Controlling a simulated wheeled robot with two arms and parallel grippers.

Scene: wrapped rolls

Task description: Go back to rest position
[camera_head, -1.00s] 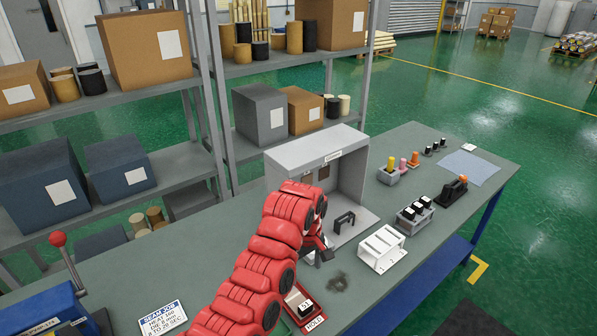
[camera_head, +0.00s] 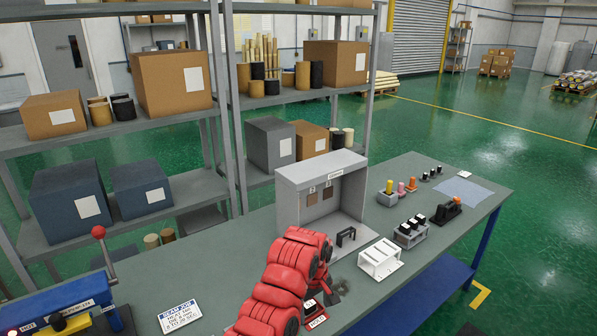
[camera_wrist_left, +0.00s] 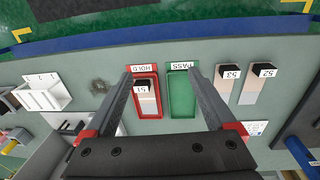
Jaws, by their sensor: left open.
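My left arm is red and comes in from the bottom of the head view; its fingers are mostly hidden there behind the arm. In the left wrist view my left gripper (camera_wrist_left: 160,72) is open with nothing between its fingers. It is above the workbench (camera_head: 232,258), over a red HOLD tray (camera_wrist_left: 158,112) and a green PASS tray (camera_wrist_left: 182,95). A piece marked 51 (camera_wrist_left: 142,88) lies in the red tray. The green tray is empty. My right gripper is not in view.
Pieces marked 53 (camera_wrist_left: 228,72) and 52 (camera_wrist_left: 264,71) lie beside the green tray. A grey booth (camera_head: 290,203), white slotted holder (camera_head: 380,262) and black tape dispenser (camera_head: 446,212) stand on the bench. A red-knobbed lever (camera_head: 99,232) stands at left. Shelves are behind.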

